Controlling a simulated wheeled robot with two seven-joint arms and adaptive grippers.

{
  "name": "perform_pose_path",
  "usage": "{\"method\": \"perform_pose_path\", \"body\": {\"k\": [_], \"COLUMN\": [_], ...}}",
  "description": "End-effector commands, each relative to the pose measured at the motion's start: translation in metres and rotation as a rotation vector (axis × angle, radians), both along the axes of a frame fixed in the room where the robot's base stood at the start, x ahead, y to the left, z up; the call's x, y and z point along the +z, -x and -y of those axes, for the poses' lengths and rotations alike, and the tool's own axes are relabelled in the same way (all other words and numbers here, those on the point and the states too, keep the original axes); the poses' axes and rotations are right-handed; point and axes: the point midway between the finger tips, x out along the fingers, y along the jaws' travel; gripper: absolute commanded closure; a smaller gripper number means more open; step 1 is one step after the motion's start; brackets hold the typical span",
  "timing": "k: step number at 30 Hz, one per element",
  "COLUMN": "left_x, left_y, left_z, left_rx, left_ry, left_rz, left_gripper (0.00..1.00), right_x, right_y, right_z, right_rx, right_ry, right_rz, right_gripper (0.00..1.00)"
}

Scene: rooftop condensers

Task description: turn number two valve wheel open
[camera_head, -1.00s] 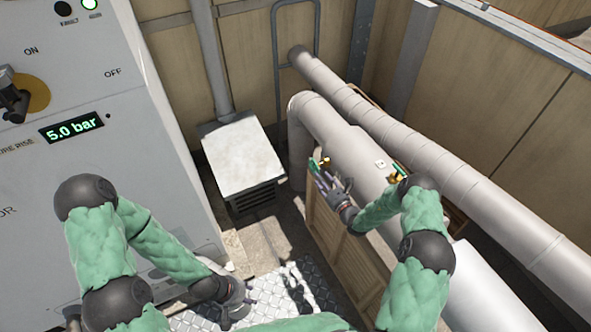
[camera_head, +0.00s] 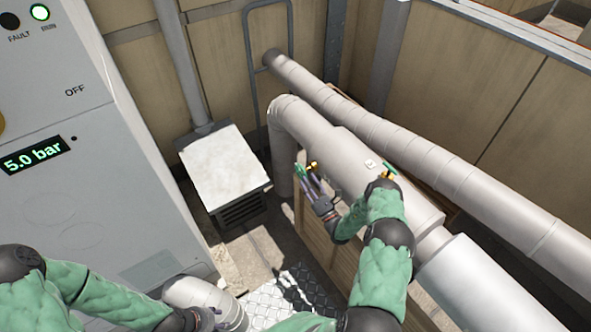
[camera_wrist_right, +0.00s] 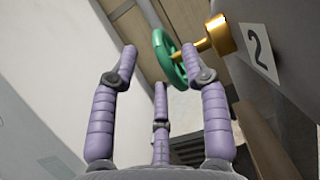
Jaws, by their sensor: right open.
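The number two valve wheel (camera_wrist_right: 170,58) is green and sits on a brass stem (camera_wrist_right: 217,36) beside a white plate marked "2" (camera_wrist_right: 258,50) in the right wrist view. In the head view the wheel (camera_head: 300,172) shows small at the pipe's side. My right gripper (camera_wrist_right: 160,75) is open, its purple fingers spread. The wheel lies just beyond the fingertips, partly behind the right finger; I cannot tell whether they touch. In the head view the right gripper (camera_head: 314,188) is right by the wheel. My left gripper (camera_head: 212,318) is at the bottom edge, mostly cut off.
A second green valve wheel (camera_head: 389,167) is partly behind my right arm. Large grey pipes (camera_head: 355,160) run along the right. A grey cabinet (camera_head: 90,170) reading 5.0 bar stands at left. A white-topped box (camera_head: 224,165) stands between.

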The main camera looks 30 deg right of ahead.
Motion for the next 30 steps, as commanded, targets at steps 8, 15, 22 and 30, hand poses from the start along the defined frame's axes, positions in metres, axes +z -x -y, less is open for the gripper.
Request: {"method": "perform_pose_path", "body": {"k": [8, 15, 22, 30], "left_x": [-0.007, -0.009, -0.009, -0.009], "left_y": [0.0, 0.0, 0.0, 0.0], "left_z": [0.0, 0.0, 0.0, 0.0], "left_rx": [0.0, 0.0, 0.0, 0.0], "left_ry": [0.0, 0.0, 0.0, 0.0], "left_rz": [-0.001, 0.0, 0.0, 0.0], "left_gripper": [0.6, 0.6, 0.6, 0.6], "right_x": [0.016, 0.023, 0.024, 0.024], "right_y": [-0.038, -0.056, -0.058, -0.058], "right_z": [-0.004, -0.005, -0.005, -0.005], "right_rx": [0.002, 0.001, 0.001, 0.001], "right_ry": [0.002, 0.0, 0.0, 0.001], "right_rz": [0.001, -0.001, -0.002, -0.002], "right_gripper": [0.54, 0.54, 0.54, 1.0]}}
